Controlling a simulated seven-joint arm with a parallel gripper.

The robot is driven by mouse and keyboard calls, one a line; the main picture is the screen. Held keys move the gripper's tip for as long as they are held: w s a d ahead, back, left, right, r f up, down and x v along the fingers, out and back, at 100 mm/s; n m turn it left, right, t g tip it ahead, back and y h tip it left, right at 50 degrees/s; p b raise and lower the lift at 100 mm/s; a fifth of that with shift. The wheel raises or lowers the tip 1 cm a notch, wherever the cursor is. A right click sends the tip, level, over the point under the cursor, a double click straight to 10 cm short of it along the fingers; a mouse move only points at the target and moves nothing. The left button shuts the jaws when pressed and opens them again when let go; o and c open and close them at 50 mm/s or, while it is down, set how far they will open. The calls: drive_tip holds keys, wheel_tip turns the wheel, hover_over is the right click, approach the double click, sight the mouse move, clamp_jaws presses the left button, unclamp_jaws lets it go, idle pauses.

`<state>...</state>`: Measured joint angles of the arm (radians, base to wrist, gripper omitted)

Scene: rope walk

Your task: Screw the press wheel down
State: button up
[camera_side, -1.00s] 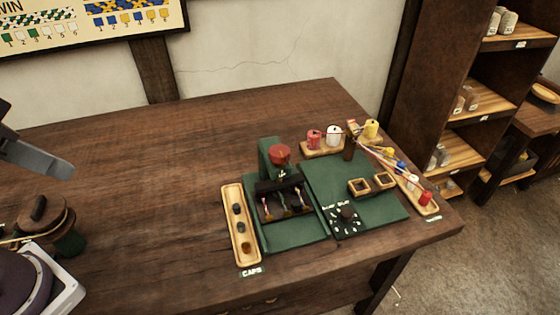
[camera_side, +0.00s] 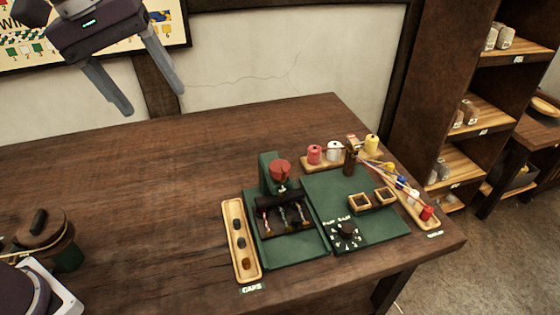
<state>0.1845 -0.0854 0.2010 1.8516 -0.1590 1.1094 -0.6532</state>
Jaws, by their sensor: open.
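The press wheel (camera_side: 280,169) is a round red wheel on top of the green press (camera_side: 268,180). The press stands at the back of a green base board (camera_side: 300,254) on the table. In front of the wheel is a dark block (camera_side: 290,216) with several small coloured pieces in it. My gripper (camera_side: 152,103) is at the upper left, in the air above the back of the table. Its two fingers point down and are apart, with nothing between them. It is well to the left of and above the wheel.
A wooden caps tray (camera_side: 229,212) lies left of the press. A lidded pot (camera_side: 40,228) stands far left. The table's left middle is clear.

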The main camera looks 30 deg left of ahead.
drive_tip(key=w+d+f+n+g, duration=0.1)
drive_tip(key=w+d+f+n, duration=0.15)
drive_tip(key=w, duration=0.35)
drive_tip(key=w+d+f+n+g, duration=0.1)
drive_tip(key=w+d+f+n, duration=0.15)
drive_tip(key=w, duration=0.35)
drive_tip(key=n+g+y, duration=0.1)
drive_tip(key=n+y, duration=0.1)
drive_tip(key=n, duration=0.3)
hover_over(280, 166)
wheel_tip(280, 166, down, 11)
drive_tip(key=shift+a+f, duration=0.1)
wheel_tip(280, 166, down, 7)
drive_tip(key=shift+f, duration=0.1)
drive_tip(key=c, duration=1.4)
